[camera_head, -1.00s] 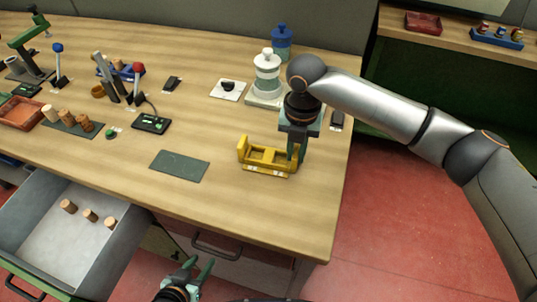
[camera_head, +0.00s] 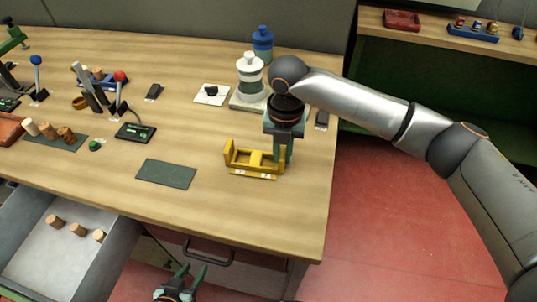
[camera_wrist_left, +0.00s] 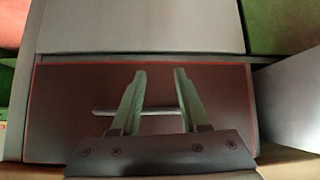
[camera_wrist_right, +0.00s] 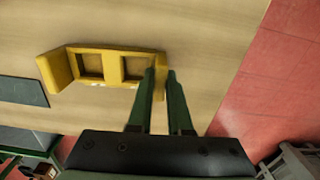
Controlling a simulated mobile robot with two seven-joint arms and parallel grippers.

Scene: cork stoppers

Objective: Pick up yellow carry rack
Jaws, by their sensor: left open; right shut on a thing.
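The yellow carry rack (camera_head: 256,170) is upright at the right part of the wooden table, with two square openings visible in the right wrist view (camera_wrist_right: 104,52). My right gripper (camera_head: 283,160) reaches down from above and is shut on the rack's right end; its fingers (camera_wrist_right: 162,72) also show there in the right wrist view. I cannot tell whether the rack touches the table. My left gripper (camera_head: 193,268) is open and empty, low in front of the table. In the left wrist view its fingers (camera_wrist_left: 158,75) point at a closed drawer front with a handle.
A dark green mat (camera_head: 166,173) lies left of the rack. A white jar (camera_head: 249,75) and a blue jar (camera_head: 263,42) stand behind. An open drawer (camera_head: 45,270) at the lower left holds corks (camera_head: 79,230). The table's right edge is close to the rack.

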